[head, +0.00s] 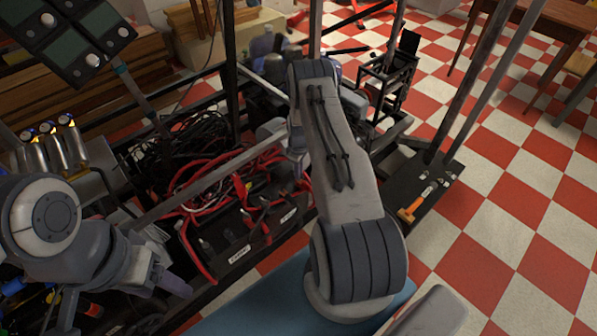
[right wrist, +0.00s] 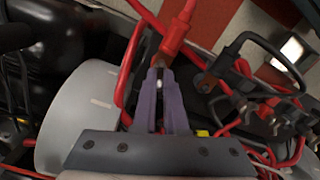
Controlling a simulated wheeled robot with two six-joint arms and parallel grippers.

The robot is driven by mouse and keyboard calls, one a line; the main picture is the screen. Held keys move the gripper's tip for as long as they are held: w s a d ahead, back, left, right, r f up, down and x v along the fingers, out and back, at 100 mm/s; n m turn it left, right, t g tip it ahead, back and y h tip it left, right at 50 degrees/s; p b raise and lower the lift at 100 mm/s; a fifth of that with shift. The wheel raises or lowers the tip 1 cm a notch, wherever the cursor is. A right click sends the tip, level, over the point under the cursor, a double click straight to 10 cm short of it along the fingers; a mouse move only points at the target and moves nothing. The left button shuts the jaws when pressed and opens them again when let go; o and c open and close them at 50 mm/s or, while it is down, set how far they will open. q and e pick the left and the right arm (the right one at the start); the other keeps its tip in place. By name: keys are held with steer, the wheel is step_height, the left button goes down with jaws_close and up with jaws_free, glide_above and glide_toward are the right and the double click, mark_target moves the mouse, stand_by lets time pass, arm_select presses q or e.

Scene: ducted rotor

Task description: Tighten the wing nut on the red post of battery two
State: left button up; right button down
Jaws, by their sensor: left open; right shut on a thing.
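The black batteries (head: 245,228) sit in the frame at the centre of the head view, with red cables and pale labels too small to read. In the right wrist view, the fingers of my right gripper (right wrist: 158,78) are closed together on a small metal piece at the red post, which looks like the wing nut; the fingers mostly hide it. A red cable boot (right wrist: 178,38) lies just beyond the fingertips. In the head view my right arm hides most of this spot. My left gripper (head: 168,282) is open and empty at the lower left, apart from the batteries.
Red cables (head: 205,185) and a tangle of black cables (head: 185,145) lie around the batteries. Upright metal posts (head: 480,80) rise from the frame.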

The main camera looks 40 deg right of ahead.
steer(key=shift+m+b, duration=0.45)
steer(key=shift+m, duration=0.65)
steer(key=m+b, duration=0.1)
steer(key=m, duration=0.2)
steer(key=shift+m, duration=0.4)
steer(key=m+b, duration=0.1)
steer(key=m, duration=0.5)
steer(key=m+b, duration=0.1)
steer(key=m, duration=0.4)
steer(key=shift+m, duration=0.3)
steer(key=shift+r+m, duration=0.1)
steer(key=shift+m, duration=2.2)
steer(key=c, duration=1)
jaws_free()
